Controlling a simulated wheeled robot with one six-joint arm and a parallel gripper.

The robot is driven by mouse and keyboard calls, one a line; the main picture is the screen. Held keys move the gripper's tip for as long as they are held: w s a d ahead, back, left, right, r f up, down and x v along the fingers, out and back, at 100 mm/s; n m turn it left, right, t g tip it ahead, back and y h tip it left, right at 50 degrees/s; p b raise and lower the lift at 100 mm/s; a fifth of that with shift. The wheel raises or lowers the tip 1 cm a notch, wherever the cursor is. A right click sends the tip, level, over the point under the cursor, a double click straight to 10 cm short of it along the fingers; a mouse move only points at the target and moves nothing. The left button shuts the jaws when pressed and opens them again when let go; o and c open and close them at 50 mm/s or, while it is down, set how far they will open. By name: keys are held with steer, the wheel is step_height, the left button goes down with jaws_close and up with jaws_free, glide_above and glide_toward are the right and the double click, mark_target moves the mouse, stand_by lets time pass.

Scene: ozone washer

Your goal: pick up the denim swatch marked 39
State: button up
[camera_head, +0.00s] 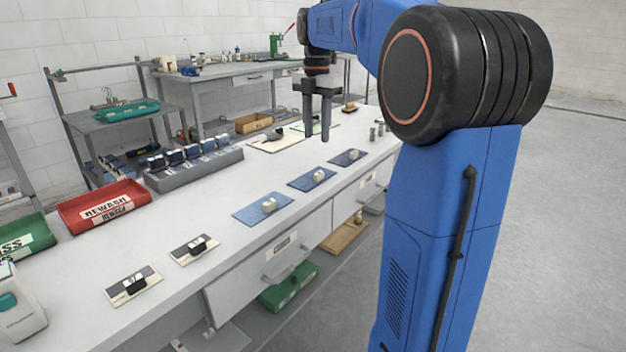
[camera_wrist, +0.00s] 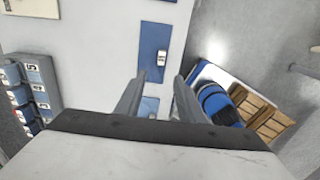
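Three blue denim swatches lie in a row along the bench: a lighter one (camera_head: 250,213), a darker middle one (camera_head: 301,184) and a dark far one (camera_head: 337,160). Each carries a small pale, rounded piece. The markings are too small to read, so I cannot tell which is 39. My gripper (camera_head: 317,128) hangs above the bench, pointing down, open and empty. In the wrist view a blue swatch (camera_wrist: 153,36) with a white-topped piece lies ahead of my open fingers (camera_wrist: 157,88). Part of another blue swatch (camera_wrist: 149,105) shows between the fingers.
A grey rack (camera_head: 200,174) with several upright pieces stands at the bench's back. A red REWASH bin (camera_head: 75,215) and a green bin (camera_head: 22,241) stand left. Two small cards with dark pieces (camera_head: 137,284) (camera_head: 197,247) lie nearer. Bare bench surrounds the swatches.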

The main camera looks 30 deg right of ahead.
mark_target(318, 174)
step_height(318, 174, down, 13)
steer(key=shift+s+d+r, duration=0.1)
steer(key=shift+d+r, duration=0.05)
steer(key=shift+r, duration=0.05)
jaws_close()
stand_by(0.5)
